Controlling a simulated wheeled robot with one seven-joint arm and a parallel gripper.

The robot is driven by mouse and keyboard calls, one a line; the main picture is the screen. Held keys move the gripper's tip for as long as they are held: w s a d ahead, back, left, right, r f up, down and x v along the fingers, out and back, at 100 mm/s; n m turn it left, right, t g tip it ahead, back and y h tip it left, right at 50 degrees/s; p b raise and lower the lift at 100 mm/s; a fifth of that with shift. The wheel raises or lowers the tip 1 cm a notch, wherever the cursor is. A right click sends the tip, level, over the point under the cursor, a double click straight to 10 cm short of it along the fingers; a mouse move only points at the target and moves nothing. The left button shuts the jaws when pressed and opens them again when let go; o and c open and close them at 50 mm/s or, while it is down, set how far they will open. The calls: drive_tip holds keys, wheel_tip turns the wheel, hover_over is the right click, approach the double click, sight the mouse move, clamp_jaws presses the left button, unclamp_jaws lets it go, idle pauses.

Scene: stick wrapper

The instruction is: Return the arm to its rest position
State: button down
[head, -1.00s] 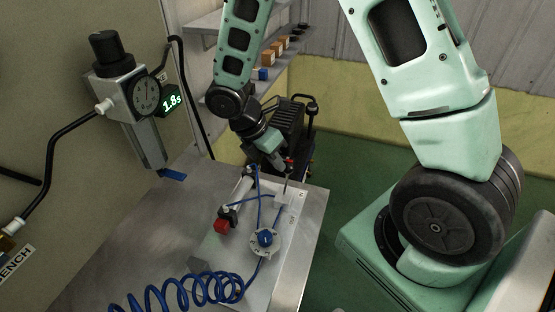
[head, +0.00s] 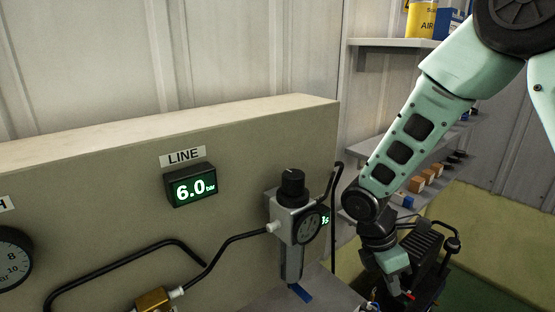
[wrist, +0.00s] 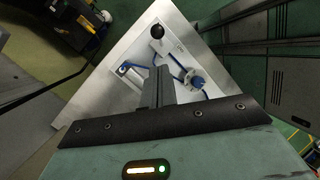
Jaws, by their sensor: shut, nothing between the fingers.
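My gripper (wrist: 159,86) shows in the wrist view, its dark fingers together with nothing between them. It points down over the metal bench top (wrist: 118,98). A white plate on the bench, with a black knob (wrist: 157,31) and a round fitting with blue tubing (wrist: 196,80), lies beyond the fingertips. I cannot tell the exact height, but the fingers look apart from the bench. In the head view my pale green arm reaches down at the right, and its lower end is at the bottom edge; the fingertips are not clear there.
A regulator with a black knob and dial (head: 296,215) stands on the panel left of my arm. A LINE display (head: 192,186) reads 6.0 bar. Shelves (head: 395,43) with cans and small boxes are behind my arm. A dark machine (head: 428,250) stands near its lower end.

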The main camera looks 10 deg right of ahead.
drive_tip(key=s+a+r+m+t+y+b, duration=0.1)
drive_tip(key=s+a+r+m+y+b, duration=0.1)
drive_tip(key=s+a+m, duration=0.3)
drive_tip(key=s+a+r+m+t+y+b, duration=0.1)
drive_tip(key=s+a+r+m+y+b, duration=0.1)
drive_tip(key=s+a+m+b, duration=0.3)
drive_tip(key=s+a, duration=0.3)
drive_tip(key=s, duration=0.4)
drive_tip(key=shift+a+r+m+y, duration=0.15)
drive_tip(key=shift+a+m+y, duration=0.1)
drive_tip(key=shift+m+y, duration=0.05)
drive_tip(key=shift+s, duration=0.1)
idle(0.5)
